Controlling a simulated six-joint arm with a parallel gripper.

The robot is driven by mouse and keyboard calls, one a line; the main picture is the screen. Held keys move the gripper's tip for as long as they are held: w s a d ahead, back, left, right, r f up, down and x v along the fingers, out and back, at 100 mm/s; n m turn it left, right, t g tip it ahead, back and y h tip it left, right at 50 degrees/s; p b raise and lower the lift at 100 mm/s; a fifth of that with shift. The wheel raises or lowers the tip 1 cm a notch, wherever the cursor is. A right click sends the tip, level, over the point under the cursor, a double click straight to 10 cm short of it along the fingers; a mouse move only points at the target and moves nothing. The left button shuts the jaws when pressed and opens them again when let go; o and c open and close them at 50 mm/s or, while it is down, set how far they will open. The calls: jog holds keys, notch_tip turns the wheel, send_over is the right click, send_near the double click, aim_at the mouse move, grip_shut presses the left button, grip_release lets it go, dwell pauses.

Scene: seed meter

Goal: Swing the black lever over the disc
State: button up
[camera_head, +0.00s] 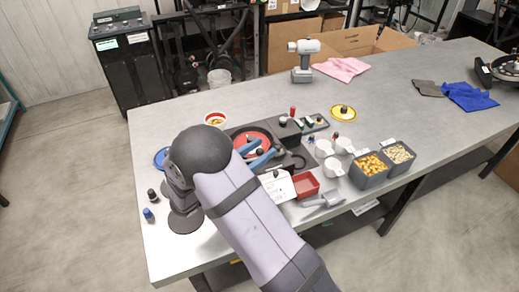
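The seed meter (284,132) sits as a dark housing in the middle of the near half of the table. A red disc (240,140) shows in it, partly hidden behind my arm. Two blue bar-shaped parts (263,159) lie over the right side of the disc. Small dark parts stand at the housing's right edge, but I cannot tell which of them is the black lever or how it is turned. My arm's large links cover the lower left of this area. I cannot make out my gripper in this view.
A red tray (305,185), a scoop (322,200), white cups (333,166) and bins of yellow (372,171) and pale (398,160) seed stand to the right. Small bottles (149,215) stand at the left edge. A white power tool (303,60) stands behind. The table's right half has free room.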

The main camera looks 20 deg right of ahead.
grip_shut()
jog(key=shift+w+t, duration=0.1)
jog(key=shift+t, duration=0.2)
jog(key=shift+w+d+n+t+y, duration=0.1)
jog(key=shift+w+n+t+y, duration=0.25)
jog(key=shift+n+t+y, duration=0.25)
jog(key=shift+w+n+t+y, duration=0.3)
jog(key=shift+n+t+y, duration=0.1)
jog(key=shift+n+t, duration=0.4)
jog(key=w+n+t+y+b, duration=0.1)
jog(key=n+t+y, duration=0.1)
jog(key=t, duration=0.1)
jog(key=shift+w+f, duration=0.15)
jog(key=shift+w, duration=0.05)
jog(key=shift+w+a+n+t+y+b, duration=0.25)
jog(key=shift+w+n+t+y+b, duration=0.3)
jog(key=shift+n+t+y, duration=0.45)
jog(key=shift+w+a+n+t+y, duration=0.3)
jog(key=shift+n+t+y, duration=0.25)
jog(key=shift+y, duration=0.45)
jog(key=shift+w, duration=0.1)
